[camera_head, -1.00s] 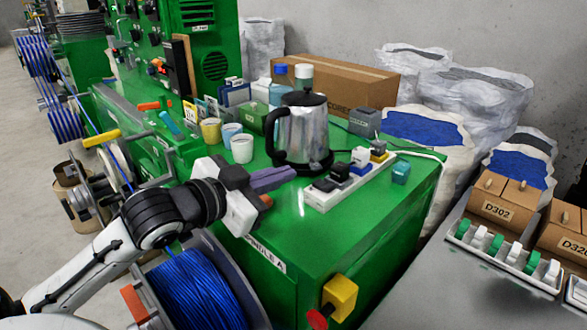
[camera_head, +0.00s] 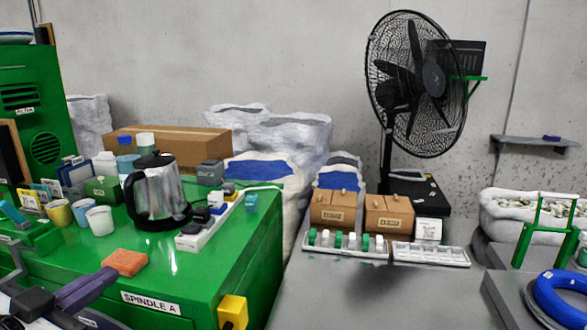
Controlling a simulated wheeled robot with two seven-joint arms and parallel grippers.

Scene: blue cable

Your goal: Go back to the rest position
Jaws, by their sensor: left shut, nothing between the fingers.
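My left gripper (camera_head: 108,277) is at the lower left of the head view, near the front edge of the green bench top (camera_head: 215,265). Its grey-purple fingers are shut with nothing between them. An orange block (camera_head: 125,262) lies on the bench just beyond the fingertips. The rest of my left arm is mostly cut off by the picture's edge. My right gripper is not in view. A coil of blue cable (camera_head: 562,300) is at the lower right, partly cut off.
The bench holds a kettle (camera_head: 160,195), cups (camera_head: 99,220) and a power strip (camera_head: 203,232). A grey table (camera_head: 335,290) at the middle right carries brown boxes (camera_head: 335,210) and trays. A black fan (camera_head: 412,95) stands behind. The grey table's front area is clear.

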